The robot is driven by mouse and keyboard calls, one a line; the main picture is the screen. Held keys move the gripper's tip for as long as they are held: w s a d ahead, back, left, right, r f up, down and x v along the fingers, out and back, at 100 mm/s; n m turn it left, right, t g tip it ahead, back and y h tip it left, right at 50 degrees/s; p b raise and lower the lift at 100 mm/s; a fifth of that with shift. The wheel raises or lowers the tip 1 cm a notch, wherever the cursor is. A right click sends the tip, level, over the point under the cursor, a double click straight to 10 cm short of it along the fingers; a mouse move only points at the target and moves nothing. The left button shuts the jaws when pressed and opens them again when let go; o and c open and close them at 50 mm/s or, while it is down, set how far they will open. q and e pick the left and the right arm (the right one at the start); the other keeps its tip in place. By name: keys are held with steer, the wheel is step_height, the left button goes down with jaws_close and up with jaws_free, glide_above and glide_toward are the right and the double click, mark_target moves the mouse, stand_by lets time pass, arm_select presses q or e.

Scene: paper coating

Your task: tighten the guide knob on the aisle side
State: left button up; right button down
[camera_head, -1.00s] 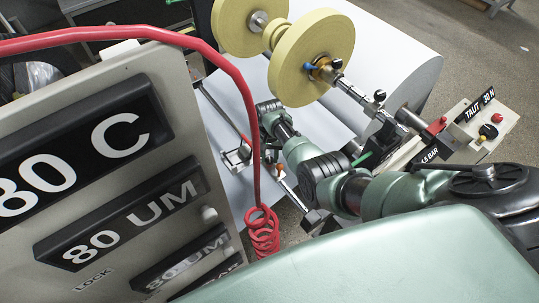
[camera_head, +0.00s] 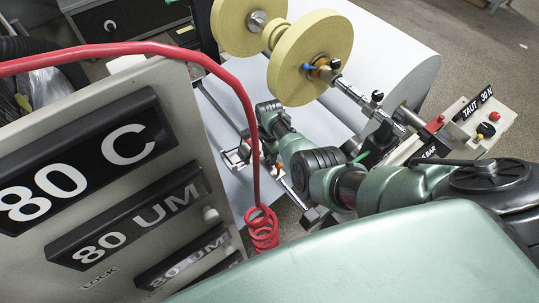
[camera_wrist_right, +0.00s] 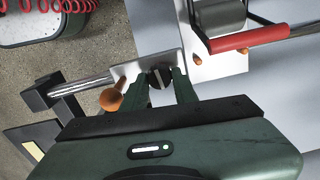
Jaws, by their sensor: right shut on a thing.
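In the right wrist view, a small black knob (camera_wrist_right: 160,76) sits on a pale metal bracket plate (camera_wrist_right: 128,72). My right gripper (camera_wrist_right: 160,82) has its two dark green fingers on either side of the knob and is shut on it. An orange-brown round knob (camera_wrist_right: 111,99) stands just left of the fingers. A metal rod (camera_wrist_right: 85,84) runs left from the plate to a black block (camera_wrist_right: 40,93). In the head view, my right arm reaches in from the right over the machine, and the black knob cannot be made out there. My left gripper is not in view.
A red-handled bar (camera_wrist_right: 248,40) and a grey roller (camera_wrist_right: 220,16) lie close at upper right in the wrist view. In the head view, a red hose (camera_head: 245,110) hangs in front, beside a large label panel (camera_head: 130,225). Yellow discs (camera_head: 310,60) and the white web stand behind.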

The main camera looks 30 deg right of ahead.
steer(key=shift+m, duration=1.2)
steer(key=c, duration=1.1)
jaws_free()
